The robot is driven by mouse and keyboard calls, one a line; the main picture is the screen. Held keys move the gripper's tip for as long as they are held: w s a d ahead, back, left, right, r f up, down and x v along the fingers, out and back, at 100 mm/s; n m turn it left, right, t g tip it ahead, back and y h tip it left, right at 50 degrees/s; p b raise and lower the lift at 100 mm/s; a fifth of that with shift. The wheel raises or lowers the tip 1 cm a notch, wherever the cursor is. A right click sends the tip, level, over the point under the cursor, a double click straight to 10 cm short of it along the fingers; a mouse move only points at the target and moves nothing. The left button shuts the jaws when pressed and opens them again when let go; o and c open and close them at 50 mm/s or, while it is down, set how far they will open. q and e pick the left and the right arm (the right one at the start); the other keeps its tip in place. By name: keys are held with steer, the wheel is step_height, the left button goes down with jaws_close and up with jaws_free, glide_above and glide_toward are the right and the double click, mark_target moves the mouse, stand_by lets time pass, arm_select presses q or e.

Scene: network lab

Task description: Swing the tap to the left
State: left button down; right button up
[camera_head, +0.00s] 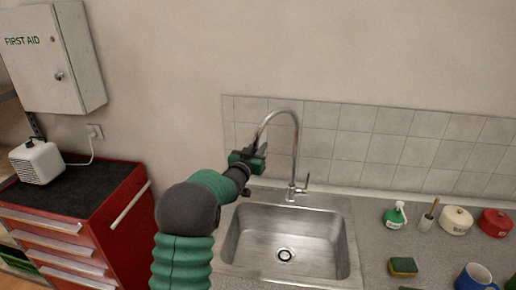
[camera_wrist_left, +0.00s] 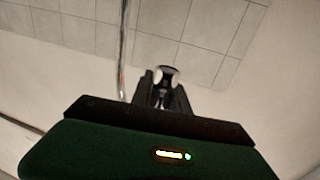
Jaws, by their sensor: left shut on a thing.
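The tap (camera_head: 297,150) is a tall chrome gooseneck behind the sink, with a small lever at its base. Its spout curves over to the left in the head view. My left gripper (camera_head: 262,151) is at the spout's downturned end and shut on it. In the left wrist view the gripper's dark fingers (camera_wrist_left: 163,90) close around the pale round end of the spout, and a chrome pipe (camera_wrist_left: 124,55) runs beside them. The sink (camera_head: 285,240) is a steel basin below, with its drain in view. My right gripper does not show.
On the counter at right are a green-and-white bottle (camera_head: 396,215), a brush in a holder (camera_head: 429,215), a cream pot (camera_head: 455,220), a red pot (camera_head: 495,223), a sponge (camera_head: 403,266) and a blue mug (camera_head: 474,277). A red tool cabinet (camera_head: 130,210) stands at left.

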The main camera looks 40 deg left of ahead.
arm_select(q)
steer(key=shift+d, duration=0.1)
stand_by(0.3)
steer(key=c, duration=1.6)
jaws_free()
steer(key=o, duration=0.3)
steer(key=shift+w+f, duration=0.15)
steer(key=shift+w, duration=0.1)
steer(key=shift+s, duration=0.1)
steer(key=b+v, duration=0.4)
steer(key=v, duration=1.2)
steer(key=shift+s+d, duration=0.1)
steer(key=shift+s, duration=0.15)
steer(key=shift+c, duration=0.3)
